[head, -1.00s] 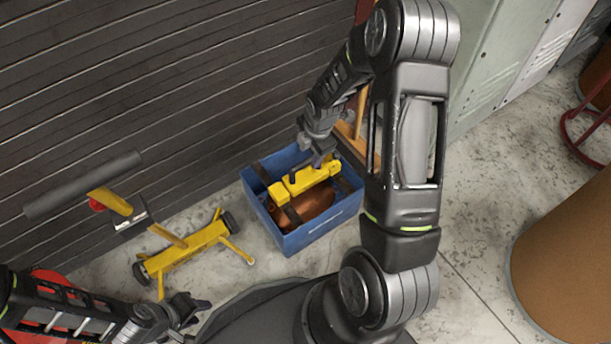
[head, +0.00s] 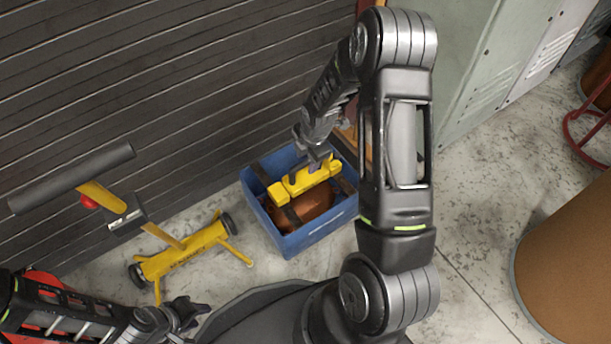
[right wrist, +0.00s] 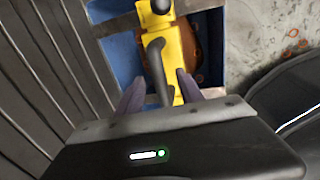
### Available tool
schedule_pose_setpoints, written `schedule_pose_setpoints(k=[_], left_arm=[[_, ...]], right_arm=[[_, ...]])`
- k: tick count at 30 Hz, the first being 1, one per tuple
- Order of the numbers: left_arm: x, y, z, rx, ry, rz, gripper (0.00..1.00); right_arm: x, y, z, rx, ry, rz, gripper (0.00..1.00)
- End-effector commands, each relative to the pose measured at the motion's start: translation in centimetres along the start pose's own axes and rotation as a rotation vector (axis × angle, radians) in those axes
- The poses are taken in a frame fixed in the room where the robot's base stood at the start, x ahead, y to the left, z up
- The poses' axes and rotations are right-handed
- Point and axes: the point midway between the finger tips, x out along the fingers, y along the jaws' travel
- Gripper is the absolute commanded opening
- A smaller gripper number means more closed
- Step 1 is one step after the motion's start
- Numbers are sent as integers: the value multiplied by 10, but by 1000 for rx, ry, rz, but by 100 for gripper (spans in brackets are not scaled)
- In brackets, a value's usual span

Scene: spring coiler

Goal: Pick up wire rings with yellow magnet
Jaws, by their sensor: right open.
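The yellow magnet (head: 305,181) lies across the top of a blue crate (head: 312,239). It also shows in the right wrist view (right wrist: 174,55), with a dark bent handle (right wrist: 155,60). My right gripper (head: 313,164) is right above the magnet. In the right wrist view its two fingers (right wrist: 158,91) are apart, with the handle between them; I cannot tell whether they touch it. Small orange wire rings (right wrist: 293,33) lie on the floor beside the crate in the right wrist view. My left gripper (head: 188,311) is low at the left, away from the crate; its finger opening is unclear.
A brown rounded thing (head: 314,203) is in the crate under the magnet. A yellow wheeled tool (head: 185,255) with a long dark handle stands left of the crate. A dark slatted wall (head: 150,80) is behind. A large brown drum (head: 570,260) stands at right.

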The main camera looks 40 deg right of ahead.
Motion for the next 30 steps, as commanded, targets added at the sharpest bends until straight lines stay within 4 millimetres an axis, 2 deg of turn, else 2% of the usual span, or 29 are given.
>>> schedule_pose_setpoints(k=[2,18,30], left_arm=[[0,0,0,0,0,0,36],[0,0,0,0,0,0,36],[0,0,0,0,0,0,36]], right_arm=[[0,0,0,0,0,0,43],[0,0,0,0,0,0,0],[0,0,0,0,0,0,0]])
